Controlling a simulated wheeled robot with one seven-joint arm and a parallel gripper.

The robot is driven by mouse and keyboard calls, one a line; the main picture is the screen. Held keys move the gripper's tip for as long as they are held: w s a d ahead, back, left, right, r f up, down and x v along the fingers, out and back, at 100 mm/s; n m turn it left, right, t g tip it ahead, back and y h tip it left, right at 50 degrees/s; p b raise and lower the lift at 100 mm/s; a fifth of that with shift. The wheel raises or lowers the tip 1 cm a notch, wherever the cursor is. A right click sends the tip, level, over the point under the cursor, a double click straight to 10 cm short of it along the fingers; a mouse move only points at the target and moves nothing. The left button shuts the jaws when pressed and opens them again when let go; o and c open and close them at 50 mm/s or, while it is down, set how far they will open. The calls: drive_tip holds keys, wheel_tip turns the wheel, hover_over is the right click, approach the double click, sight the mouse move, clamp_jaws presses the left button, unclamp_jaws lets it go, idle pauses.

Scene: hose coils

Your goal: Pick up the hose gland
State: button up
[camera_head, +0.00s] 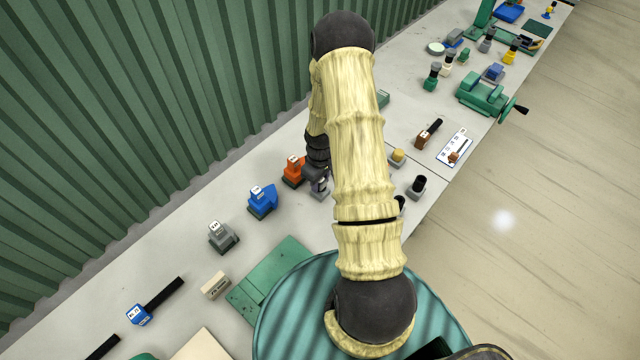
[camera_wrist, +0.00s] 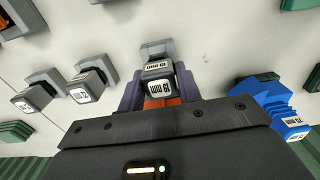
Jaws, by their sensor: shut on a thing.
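The hose gland (camera_wrist: 158,71), a grey block-like piece with white printed labels, is between the two purple fingers of my gripper (camera_wrist: 158,88) in the wrist view. The fingers are shut on its sides. In the head view my gripper (camera_head: 320,178) is low over the bench, just right of an orange piece (camera_head: 293,171). There the grey gland is mostly hidden by my arm and gripper. Some orange shows between the fingers in the wrist view; I cannot tell what it belongs to. Whether the gland touches the bench is not clear.
A blue piece (camera_head: 262,202) and a grey piece (camera_head: 222,236) stand left of my gripper. A black-topped piece (camera_head: 417,187) and a yellow piece (camera_head: 397,158) are to the right. A green corrugated wall (camera_head: 150,100) runs behind the bench. A green vise (camera_head: 485,98) stands farther along.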

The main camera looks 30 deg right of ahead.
wheel_tip(320, 180, up, 8)
drive_tip(key=shift+r+b, duration=0.25)
drive_tip(key=shift+b, duration=0.85)
drive_tip(key=shift+a+f, duration=0.1)
drive_tip(key=shift+a, duration=0.1)
